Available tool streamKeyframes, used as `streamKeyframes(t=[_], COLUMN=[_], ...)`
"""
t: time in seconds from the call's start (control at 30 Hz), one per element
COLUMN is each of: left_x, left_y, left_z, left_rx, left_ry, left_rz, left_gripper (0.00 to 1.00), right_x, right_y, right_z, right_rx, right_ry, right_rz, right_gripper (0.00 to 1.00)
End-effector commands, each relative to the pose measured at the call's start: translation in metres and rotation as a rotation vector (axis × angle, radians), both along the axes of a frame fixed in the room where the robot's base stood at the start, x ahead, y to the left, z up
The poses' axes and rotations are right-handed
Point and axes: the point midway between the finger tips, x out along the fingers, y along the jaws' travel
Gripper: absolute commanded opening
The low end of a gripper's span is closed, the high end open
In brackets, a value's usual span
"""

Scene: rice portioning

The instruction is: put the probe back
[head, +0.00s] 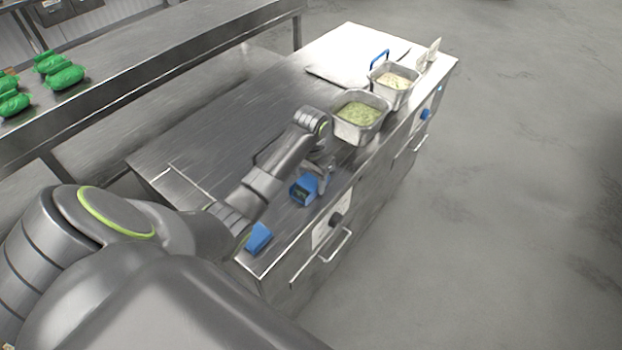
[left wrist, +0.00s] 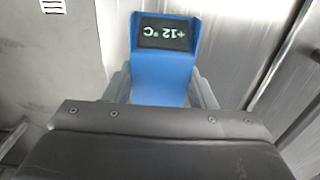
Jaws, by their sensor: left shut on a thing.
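The probe (head: 302,191) is a blue handheld body with a dark display. In the left wrist view the probe (left wrist: 163,72) shows a dark screen reading +12 °C, upside down. My left gripper (head: 318,181) is shut on it, one grey finger on each side, above the front edge of the steel counter. The probe's tip is hidden. A second blue piece (head: 258,237), maybe the probe's holder, sits at the counter's near front corner, apart from the probe and close to my forearm. My right gripper is not in view.
A steel pan of green food (head: 358,113) and a pan of pale food (head: 394,79) stand farther along the counter (head: 225,120). A white board (head: 350,55) lies at the far end. Green packs (head: 66,77) lie on the left table. Grey floor (head: 500,200) is open at right.

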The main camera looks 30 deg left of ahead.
Motion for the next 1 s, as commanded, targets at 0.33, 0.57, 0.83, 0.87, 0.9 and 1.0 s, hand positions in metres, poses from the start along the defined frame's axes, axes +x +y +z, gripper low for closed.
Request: streamKeyframes(t=[0.33, 0.57, 0.83, 0.87, 0.9, 1.0], left_x=[0.0, 0.0, 0.001, 0.001, 0.001, 0.001], left_y=[0.0, 0.0, 0.0, 0.001, 0.001, 0.001], left_z=[-0.003, -0.002, 0.001, 0.004, 0.008, 0.025], left_rx=[0.001, 0.001, 0.001, 0.001, 0.002, 0.004], left_ry=[0.0, 0.0, -0.002, -0.003, -0.003, -0.006], left_rz=[-0.001, 0.0, 0.0, 0.0, 0.0, -0.002], left_gripper=[0.53, 0.72, 0.72, 0.72, 0.72, 0.72], right_x=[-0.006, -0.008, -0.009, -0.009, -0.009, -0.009], right_y=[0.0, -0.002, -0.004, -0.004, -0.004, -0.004], right_z=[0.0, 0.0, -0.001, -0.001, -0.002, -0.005], right_rx=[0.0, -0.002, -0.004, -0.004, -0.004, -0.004], right_ry=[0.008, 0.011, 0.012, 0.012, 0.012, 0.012], right_rz=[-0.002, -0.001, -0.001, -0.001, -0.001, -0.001], right_gripper=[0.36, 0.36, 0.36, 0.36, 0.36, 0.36])
